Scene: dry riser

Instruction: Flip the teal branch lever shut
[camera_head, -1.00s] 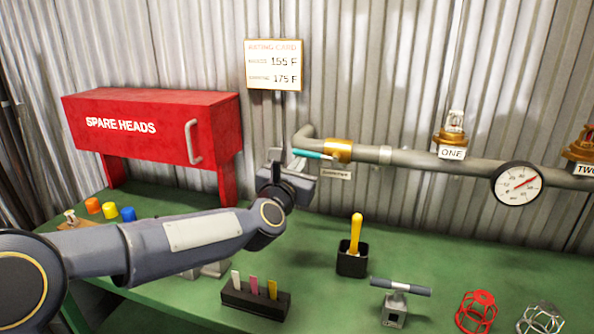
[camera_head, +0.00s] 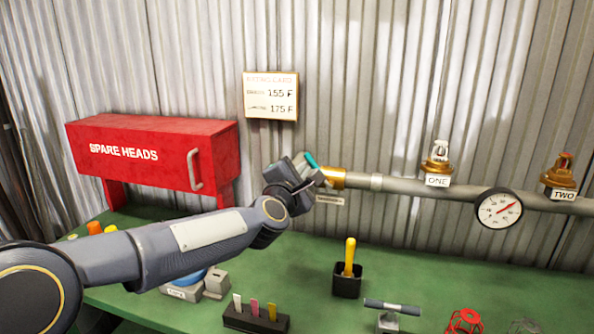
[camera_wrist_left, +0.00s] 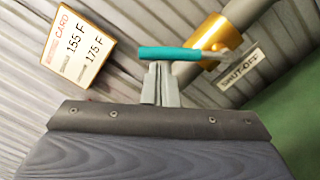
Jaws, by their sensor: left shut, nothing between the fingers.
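The teal lever (camera_head: 311,159) is on the brass valve (camera_head: 333,178) at the left end of the grey pipe. In the head view it is partly hidden by my left gripper (camera_head: 305,166) and points up and left from the valve. In the left wrist view, the teal grip (camera_wrist_left: 180,53) lies across the picture, with the brass valve (camera_wrist_left: 208,40) behind its right end. The left fingers (camera_wrist_left: 160,72) are closed with nothing between them. Their tips are right at the grip's underside in that view; I cannot tell if they touch. My right gripper is not in view.
The shut-off tag (camera_wrist_left: 240,70) hangs below the valve. The red spare heads cabinet (camera_head: 150,155) stands left. A gauge (camera_head: 498,209) and two sprinkler heads are along the pipe (camera_head: 405,187). A black cup (camera_head: 347,284) with a yellow-handled tool stands on the green bench below.

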